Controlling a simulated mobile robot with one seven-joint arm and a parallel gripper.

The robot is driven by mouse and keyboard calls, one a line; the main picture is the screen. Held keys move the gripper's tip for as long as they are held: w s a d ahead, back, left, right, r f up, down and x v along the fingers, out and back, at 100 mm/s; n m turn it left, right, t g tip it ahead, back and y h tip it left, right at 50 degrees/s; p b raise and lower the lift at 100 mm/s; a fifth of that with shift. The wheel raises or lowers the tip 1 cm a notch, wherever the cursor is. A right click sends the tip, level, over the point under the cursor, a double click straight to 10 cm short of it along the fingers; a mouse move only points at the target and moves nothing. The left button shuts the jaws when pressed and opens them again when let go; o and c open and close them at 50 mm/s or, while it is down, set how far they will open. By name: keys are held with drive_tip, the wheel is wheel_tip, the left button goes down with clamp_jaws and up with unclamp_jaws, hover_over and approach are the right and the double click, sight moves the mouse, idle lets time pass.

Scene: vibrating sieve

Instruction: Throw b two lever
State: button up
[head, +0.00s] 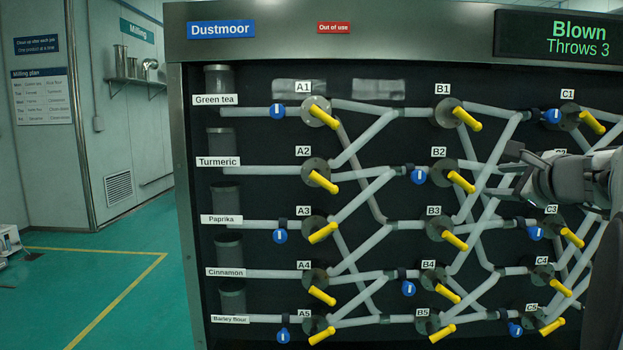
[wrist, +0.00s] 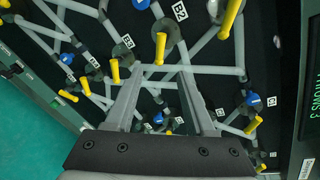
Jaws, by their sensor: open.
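The B2 lever (head: 461,182) is a yellow handle on a grey round hub, below the B2 label, slanting down to the right in the head view. In the wrist view the B2 lever (wrist: 160,48) appears just ahead of and between the fingertips. My gripper (head: 508,170) is open and empty, to the right of the B2 lever in the head view. In the wrist view its two fingers (wrist: 160,72) are spread apart, with no handle visibly held. How far the fingertips are from the lever is hard to tell.
Neighbouring yellow levers B1 (head: 466,119) and B3 (head: 454,241) stand above and below. A blue tag (head: 419,175) hangs on the pipe left of B2. Pale pipes cross the dark panel. The display (head: 575,39) reads "Blown, Throws 3". A sign (head: 334,28) reads "Out of use".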

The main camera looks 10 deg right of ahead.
sight(462, 181)
drive_tip(key=x, duration=1.7)
drive_tip(key=shift+w+p, duration=0.1)
drive_tip(key=shift+p, duration=0.2)
drive_tip(key=shift+c, duration=0.2)
drive_tip(key=shift+f, duration=0.1)
clamp_jaws()
